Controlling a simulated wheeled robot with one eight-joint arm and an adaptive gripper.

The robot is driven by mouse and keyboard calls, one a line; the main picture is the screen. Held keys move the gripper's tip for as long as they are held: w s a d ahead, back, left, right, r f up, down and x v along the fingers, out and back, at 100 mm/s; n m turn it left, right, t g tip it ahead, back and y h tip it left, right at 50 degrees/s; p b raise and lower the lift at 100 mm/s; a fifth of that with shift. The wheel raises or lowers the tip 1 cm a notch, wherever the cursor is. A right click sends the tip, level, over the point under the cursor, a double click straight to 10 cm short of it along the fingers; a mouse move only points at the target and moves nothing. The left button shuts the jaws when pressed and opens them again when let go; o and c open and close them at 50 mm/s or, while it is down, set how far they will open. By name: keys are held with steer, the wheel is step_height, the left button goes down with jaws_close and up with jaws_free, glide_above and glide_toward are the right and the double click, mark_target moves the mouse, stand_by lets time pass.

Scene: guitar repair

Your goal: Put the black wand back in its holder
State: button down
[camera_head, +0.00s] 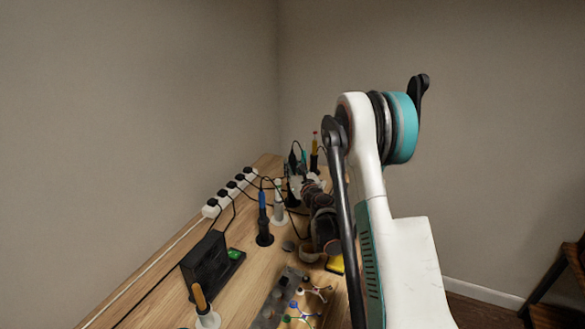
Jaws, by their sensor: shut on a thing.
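My white and teal arm (400,255) rises from the lower right, with its elbow high above the bench, and blocks the view behind it. I cannot make out my gripper or what is in it. I cannot identify the black wand for certain. A blue-topped tool (263,204) stands upright in a black stand (264,239) on the wooden bench. Behind it is a white stand (279,212). Slim dark tools with a cable stand crowded at the far end, and one has an orange top (315,140). I cannot tell which stand is the wand's holder.
A black box (205,263) with a green part sits at the bench's left. An orange-handled tool (200,297) is in front of it. Dark round items (319,215) crowd beside my arm. A power strip (211,208) with cables runs along the wall.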

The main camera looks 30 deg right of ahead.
steer(key=shift+f, duration=0.65)
steer(key=c, duration=1.3)
jaws_free()
steer(key=o, duration=0.6)
steer(key=shift+r+p, duration=2.85)
steer(key=shift+r, duration=2.7)
